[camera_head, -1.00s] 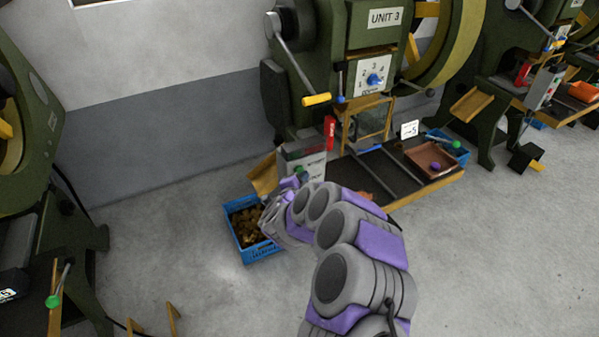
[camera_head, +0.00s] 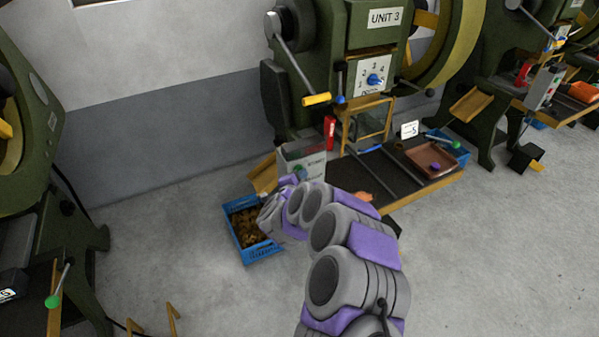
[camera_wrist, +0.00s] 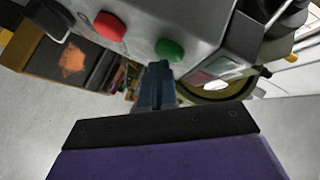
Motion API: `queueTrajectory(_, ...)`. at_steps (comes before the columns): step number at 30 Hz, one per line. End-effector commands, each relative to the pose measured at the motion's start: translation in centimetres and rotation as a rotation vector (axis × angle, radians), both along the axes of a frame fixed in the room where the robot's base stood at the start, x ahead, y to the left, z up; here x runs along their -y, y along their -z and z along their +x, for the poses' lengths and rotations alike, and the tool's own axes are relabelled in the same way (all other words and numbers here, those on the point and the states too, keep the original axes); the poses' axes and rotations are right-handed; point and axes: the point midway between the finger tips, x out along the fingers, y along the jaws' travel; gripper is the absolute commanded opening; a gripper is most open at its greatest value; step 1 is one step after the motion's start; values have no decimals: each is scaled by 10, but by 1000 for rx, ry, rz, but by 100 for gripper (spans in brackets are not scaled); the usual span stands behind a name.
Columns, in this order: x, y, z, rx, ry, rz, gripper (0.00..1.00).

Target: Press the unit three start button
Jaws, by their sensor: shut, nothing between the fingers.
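The unit three press (camera_head: 335,50) stands at the back centre with a "UNIT 3" sign. Its grey control box (camera_head: 303,160) is at the front left of the press table, partly hidden by my gripper in the head view. In the wrist view the box (camera_wrist: 190,15) shows a green button (camera_wrist: 169,50), the likely start button, and a red button (camera_wrist: 109,26). My gripper (camera_wrist: 157,72) is shut and empty, its dark fingertips just below the green button in the picture. I cannot tell whether they touch it. In the head view my gripper (camera_head: 292,181) is beside the box.
A blue crate (camera_head: 262,250) of copper-coloured pieces stands on the floor left of my gripper. The press table (camera_head: 425,195) holds a brown tray (camera_head: 432,150). Another press (camera_head: 30,140) stands at the left. Open floor lies in front.

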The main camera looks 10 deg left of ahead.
Motion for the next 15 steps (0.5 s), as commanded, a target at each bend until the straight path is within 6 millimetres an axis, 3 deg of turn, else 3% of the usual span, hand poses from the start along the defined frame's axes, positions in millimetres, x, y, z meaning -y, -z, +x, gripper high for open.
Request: queueTrajectory(15,7,1,-12,-3,-1,1,0)
